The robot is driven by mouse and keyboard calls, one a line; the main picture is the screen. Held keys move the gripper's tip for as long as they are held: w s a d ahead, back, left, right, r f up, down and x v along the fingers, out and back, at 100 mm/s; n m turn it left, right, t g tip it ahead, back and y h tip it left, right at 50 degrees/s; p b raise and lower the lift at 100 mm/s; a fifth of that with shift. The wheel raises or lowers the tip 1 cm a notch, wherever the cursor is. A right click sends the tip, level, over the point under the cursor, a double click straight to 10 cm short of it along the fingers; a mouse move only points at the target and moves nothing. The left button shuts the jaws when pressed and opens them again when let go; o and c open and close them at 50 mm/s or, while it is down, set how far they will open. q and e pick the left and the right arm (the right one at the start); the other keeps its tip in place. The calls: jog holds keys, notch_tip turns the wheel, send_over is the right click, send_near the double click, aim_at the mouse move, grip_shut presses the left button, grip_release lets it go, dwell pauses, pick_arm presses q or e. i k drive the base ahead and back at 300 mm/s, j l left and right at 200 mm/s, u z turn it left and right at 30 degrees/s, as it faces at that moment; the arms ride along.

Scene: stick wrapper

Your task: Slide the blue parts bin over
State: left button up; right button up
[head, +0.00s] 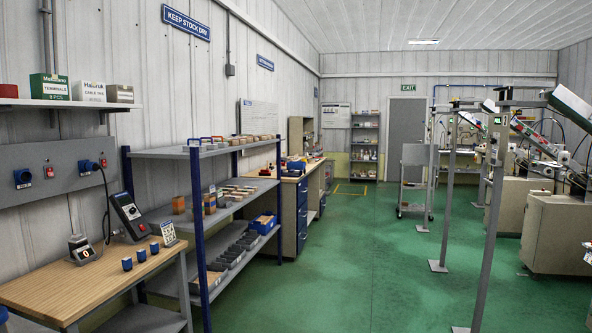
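A blue bin (262,224) sits on the lower shelf of the blue and grey rack, at its far right end. It is small in the view, and I cannot make out what it holds. Grey bins (233,250) stand in a row on the same shelf, to the left of and nearer than the blue one. Neither of my grippers shows in the head view.
The wooden bench (60,292) at the near left bears several small blue cups (141,256) and a grey device. Open green floor (350,265) runs down the middle. Grey posts (487,220) and beige machines (560,235) stand on the right.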

aim_at(294, 165)
jog(key=z, duration=0.2)
jog(key=i, duration=8.7)
jog(key=j+u, duration=0.05)
jog(key=j, duration=0.1)
